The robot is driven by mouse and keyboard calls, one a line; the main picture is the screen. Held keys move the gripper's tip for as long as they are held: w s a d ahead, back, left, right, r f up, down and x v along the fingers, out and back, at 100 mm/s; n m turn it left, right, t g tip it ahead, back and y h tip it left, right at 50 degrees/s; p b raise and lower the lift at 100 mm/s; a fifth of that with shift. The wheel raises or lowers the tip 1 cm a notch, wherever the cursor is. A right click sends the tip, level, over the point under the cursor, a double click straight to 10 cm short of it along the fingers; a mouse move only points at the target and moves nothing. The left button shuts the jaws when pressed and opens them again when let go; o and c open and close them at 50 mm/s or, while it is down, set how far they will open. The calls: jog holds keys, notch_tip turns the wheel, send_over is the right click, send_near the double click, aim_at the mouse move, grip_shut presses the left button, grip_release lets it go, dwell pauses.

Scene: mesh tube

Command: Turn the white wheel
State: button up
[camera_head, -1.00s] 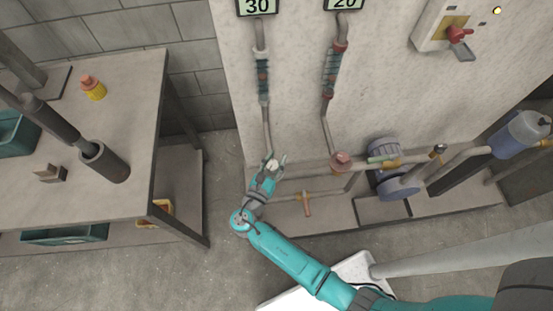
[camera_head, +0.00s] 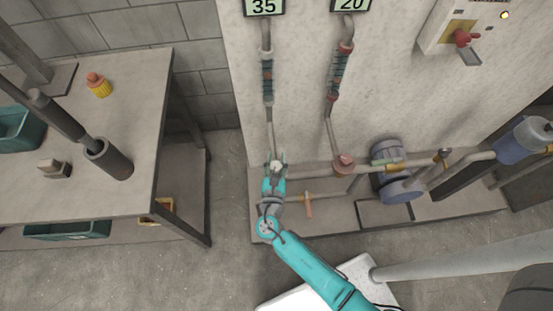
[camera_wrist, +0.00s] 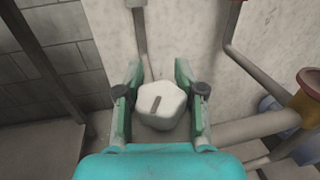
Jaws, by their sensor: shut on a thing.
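The white wheel (camera_wrist: 162,106) sits between the two fingers of my gripper (camera_wrist: 160,95) in the wrist view. It is a rounded, faceted knob with a dark grey slot-like mark on its face. My gripper is shut on it, one green finger on each side. In the head view, the wheel (camera_head: 277,166) shows small at the lower end of the left pipe, with my gripper (camera_head: 276,168) around it. The display (camera_head: 265,6) above this pipe reads 35.
A second pipe with a red wheel (camera_head: 343,164) stands to the right, under a display (camera_head: 350,4) reading 20. A blue-grey pump (camera_head: 390,170) and horizontal pipes lie further right. A workbench (camera_head: 125,120) stands at the left. Bare floor lies between.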

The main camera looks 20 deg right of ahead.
jog(key=o, duration=0.9)
jog(key=v, duration=1.2)
